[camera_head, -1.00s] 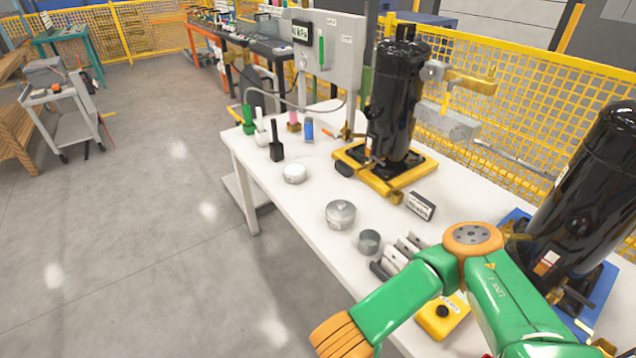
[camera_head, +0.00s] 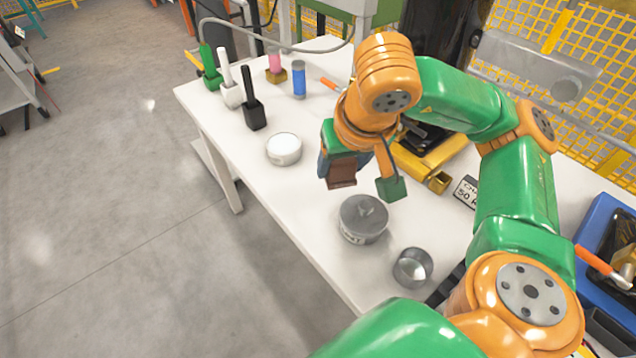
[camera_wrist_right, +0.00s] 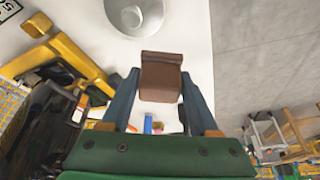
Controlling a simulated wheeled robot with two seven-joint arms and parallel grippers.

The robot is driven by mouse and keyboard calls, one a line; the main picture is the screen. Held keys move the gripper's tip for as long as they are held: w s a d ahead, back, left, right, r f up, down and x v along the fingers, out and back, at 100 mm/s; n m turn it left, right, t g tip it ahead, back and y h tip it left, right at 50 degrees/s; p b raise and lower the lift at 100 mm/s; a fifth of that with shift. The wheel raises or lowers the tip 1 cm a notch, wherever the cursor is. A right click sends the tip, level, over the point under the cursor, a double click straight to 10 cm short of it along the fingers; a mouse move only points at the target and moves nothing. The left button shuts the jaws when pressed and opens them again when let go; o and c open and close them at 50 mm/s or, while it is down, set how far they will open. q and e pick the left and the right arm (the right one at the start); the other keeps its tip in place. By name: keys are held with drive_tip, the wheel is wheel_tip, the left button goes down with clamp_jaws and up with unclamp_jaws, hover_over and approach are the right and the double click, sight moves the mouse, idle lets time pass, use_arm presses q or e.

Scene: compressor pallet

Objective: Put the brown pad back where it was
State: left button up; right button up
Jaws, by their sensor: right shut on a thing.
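The brown pad (camera_head: 342,171) is in the jaws of my right gripper (camera_head: 338,163), held above the white table near the grey lidded tin. In the right wrist view the brown pad (camera_wrist_right: 160,80) sits between the two blue fingers of my right gripper (camera_wrist_right: 160,95), which is shut on it. The pad appears clear of the table surface. The black compressor (camera_head: 440,30) stands behind my right arm, on a yellow base (camera_head: 430,165) that the arm partly covers. My left gripper is not in view.
A white round tin (camera_head: 284,149), several coloured bottles or brushes and a blue can (camera_head: 299,80) are to the left. A small sign (camera_head: 466,191) lies right.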

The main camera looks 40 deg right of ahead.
drive_tip(key=s+d+m+h, duration=0.1)
drive_tip(key=d+m, duration=0.3)
drive_tip(key=d, duration=0.6)
drive_tip(key=g+p, duration=0.1)
drive_tip(key=p, duration=0.1)
hover_over(318, 186)
wheel_tip(318, 186, down, 10)
drive_tip(key=shift+r, duration=0.2)
wheel_tip(318, 186, down, 3)
drive_tip(key=shift+r, duration=0.15)
drive_tip(key=shift+f, duration=0.3)
drive_tip(key=o, duration=1.3)
drive_tip(key=shift+r, duration=0.1)
